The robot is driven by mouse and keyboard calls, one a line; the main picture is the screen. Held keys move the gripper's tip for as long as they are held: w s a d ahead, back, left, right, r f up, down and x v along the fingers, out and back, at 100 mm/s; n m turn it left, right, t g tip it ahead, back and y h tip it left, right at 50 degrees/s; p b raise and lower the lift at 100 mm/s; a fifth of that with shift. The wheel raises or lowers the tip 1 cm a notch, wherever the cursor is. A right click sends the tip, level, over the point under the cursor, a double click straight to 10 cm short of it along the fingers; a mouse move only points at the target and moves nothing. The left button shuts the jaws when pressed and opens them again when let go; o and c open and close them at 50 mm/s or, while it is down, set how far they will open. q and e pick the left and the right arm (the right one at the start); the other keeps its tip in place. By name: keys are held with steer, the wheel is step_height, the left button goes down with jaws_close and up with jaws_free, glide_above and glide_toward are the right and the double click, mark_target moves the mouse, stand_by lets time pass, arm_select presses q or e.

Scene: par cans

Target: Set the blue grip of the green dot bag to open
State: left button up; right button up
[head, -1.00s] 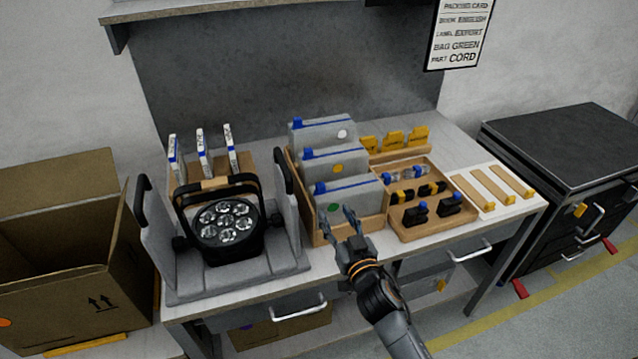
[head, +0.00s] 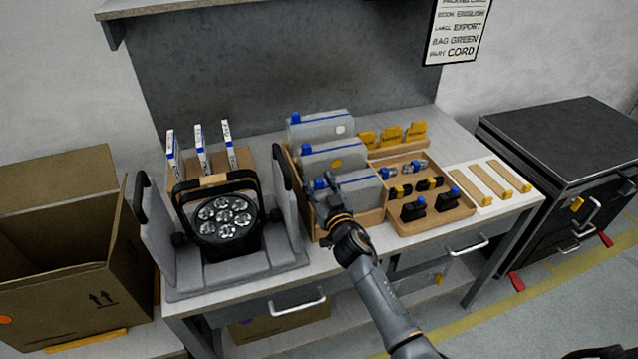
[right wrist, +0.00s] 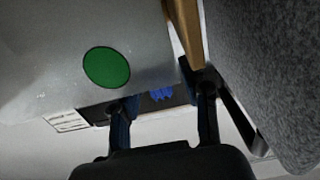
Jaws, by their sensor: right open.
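The green dot bag is the front grey pouch (head: 362,192) of three in a wooden rack. Its green dot is hidden by my right gripper in the head view but shows plainly in the right wrist view (right wrist: 107,68). The bag's blue grip (right wrist: 161,95) shows in the right wrist view between the fingertips of my right gripper (right wrist: 163,106); I cannot tell whether they touch it. In the head view the right gripper (head: 322,187) is at the bag's upper left corner, open, and covers the grip. My left gripper is not in view.
A stage light (head: 226,222) in a grey cradle (head: 286,205) is just left of the gripper. A wooden tray (head: 440,213) of small parts is at right.

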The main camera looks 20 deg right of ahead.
mark_target(372, 177)
jaws_close()
steer(key=shift+d, duration=0.15)
steer(key=d, duration=0.5)
steer(key=d+p, duration=0.1)
steer(key=d, duration=0.8)
steer(key=shift+w+d+p, duration=0.25)
steer(key=shift+d+p, duration=0.05)
steer(key=shift+d, duration=0.1)
jaws_free()
steer(key=shift+s, duration=0.1)
steer(key=s, duration=1.1)
steer(key=shift+s+d, duration=0.2)
steer(key=shift+s, duration=0.2)
